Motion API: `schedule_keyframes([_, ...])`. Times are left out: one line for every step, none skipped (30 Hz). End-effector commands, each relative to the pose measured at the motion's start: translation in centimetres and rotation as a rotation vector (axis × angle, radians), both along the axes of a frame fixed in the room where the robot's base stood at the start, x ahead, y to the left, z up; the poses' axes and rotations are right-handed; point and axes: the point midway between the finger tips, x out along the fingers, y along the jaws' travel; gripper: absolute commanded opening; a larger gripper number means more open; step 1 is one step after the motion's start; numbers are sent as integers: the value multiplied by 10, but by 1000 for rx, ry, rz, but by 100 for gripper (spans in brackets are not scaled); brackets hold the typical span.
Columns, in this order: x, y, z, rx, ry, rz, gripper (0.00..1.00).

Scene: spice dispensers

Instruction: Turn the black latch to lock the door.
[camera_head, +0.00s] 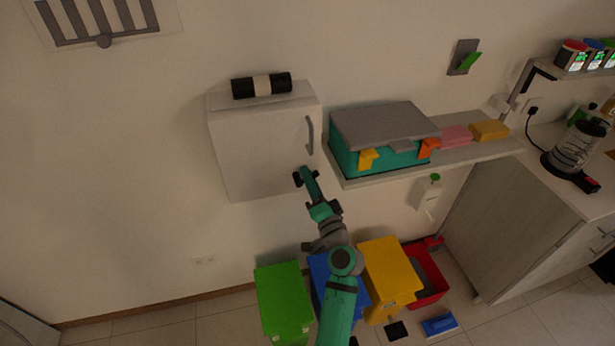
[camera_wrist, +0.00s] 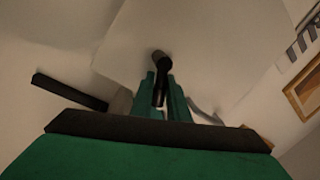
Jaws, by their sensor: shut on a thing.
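The white cabinet (camera_head: 262,150) hangs on the wall with its door closed or nearly so; a small gap cannot be ruled out. A grey curved handle (camera_head: 310,135) is on the door's right side. My gripper (camera_head: 304,173) is at the door's lower right corner, below the handle. In the wrist view the black latch (camera_wrist: 162,62) has a round knob end on the white door face, and its lever lies between the fingers of my gripper (camera_wrist: 161,97), which are shut on it. In the head view the latch is hard to tell from the dark gripper parts.
A black and white roll (camera_head: 262,86) lies on top of the cabinet. A shelf (camera_head: 470,152) with a teal, grey-lidded box (camera_head: 375,156) is close on the right. Green (camera_head: 283,300), blue and yellow bins (camera_head: 388,275) stand below.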

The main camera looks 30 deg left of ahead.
Motion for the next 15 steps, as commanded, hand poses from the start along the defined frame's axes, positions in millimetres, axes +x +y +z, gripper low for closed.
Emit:
schedule_keyframes([1,-1,-2,29,35,-2,0])
schedule_keyframes([1,-1,-3,47,56,-1,0])
schedule_keyframes([1,-1,-4,70,84,-1,0])
schedule_keyframes([2,-2,-5,89,104,-2,0])
schedule_keyframes([2,-2,-6,107,125,-2,0])
schedule_keyframes([2,-2,-7,129,152,-1,0])
schedule_keyframes([2,-2,-8,144,171,-1,0])
schedule_keyframes([2,-2,-9,160,189,-1,0])
schedule_keyframes([3,-2,-10,181,213,-2,0])
schedule_keyframes([3,-3,-11,195,231,-2,0])
schedule_keyframes([3,-3,-11,209,247,-3,0])
schedule_keyframes([3,-3,-12,226,267,-2,0])
schedule_keyframes([3,-4,-13,239,282,-3,0])
schedule_keyframes([3,-4,-13,251,296,-3,0])
schedule_keyframes([4,-4,-14,266,313,-4,0])
